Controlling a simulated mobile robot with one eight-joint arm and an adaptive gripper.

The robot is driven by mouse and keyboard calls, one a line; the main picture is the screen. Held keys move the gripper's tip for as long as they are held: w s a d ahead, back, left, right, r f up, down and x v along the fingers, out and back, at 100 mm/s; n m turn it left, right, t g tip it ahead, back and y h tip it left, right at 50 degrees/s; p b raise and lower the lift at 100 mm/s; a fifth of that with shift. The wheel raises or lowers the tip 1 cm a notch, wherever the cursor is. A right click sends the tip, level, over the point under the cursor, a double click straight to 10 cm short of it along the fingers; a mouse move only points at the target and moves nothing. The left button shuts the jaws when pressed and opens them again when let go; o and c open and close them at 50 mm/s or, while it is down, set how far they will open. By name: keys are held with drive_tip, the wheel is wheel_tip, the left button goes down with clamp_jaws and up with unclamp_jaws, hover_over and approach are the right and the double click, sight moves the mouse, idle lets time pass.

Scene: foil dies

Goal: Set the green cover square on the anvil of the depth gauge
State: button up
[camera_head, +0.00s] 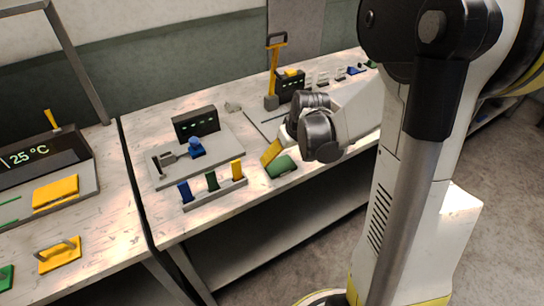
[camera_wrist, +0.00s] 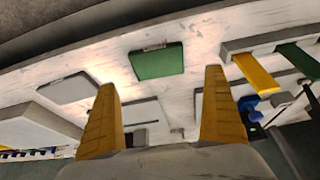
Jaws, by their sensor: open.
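A flat green square (camera_head: 282,167), which looks like the green cover, lies on the bench near its front edge. It also shows in the wrist view (camera_wrist: 157,62), ahead of and between my fingertips. My gripper (camera_head: 273,151) is beside and above the green square in the head view. In the wrist view my gripper (camera_wrist: 159,78) has its yellow fingers wide apart, with nothing between them. A yellow upright stand (camera_head: 275,75) and a device with a small display and blue knob (camera_head: 196,147) stand on the bench.
A grey rack (camera_head: 214,193) with blue, green and yellow pieces stands left of the green square. A grey square (camera_wrist: 68,88) lies left of it in the wrist view. A gap separates the benches.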

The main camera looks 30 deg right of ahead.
sight(280, 165)
drive_tip(key=b+x, duration=0.3)
drive_tip(key=x, duration=0.5)
drive_tip(key=shift+s+d+f, duration=0.15)
drive_tip(key=c, duration=1.1)
drive_tip(key=shift+r, duration=0.2)
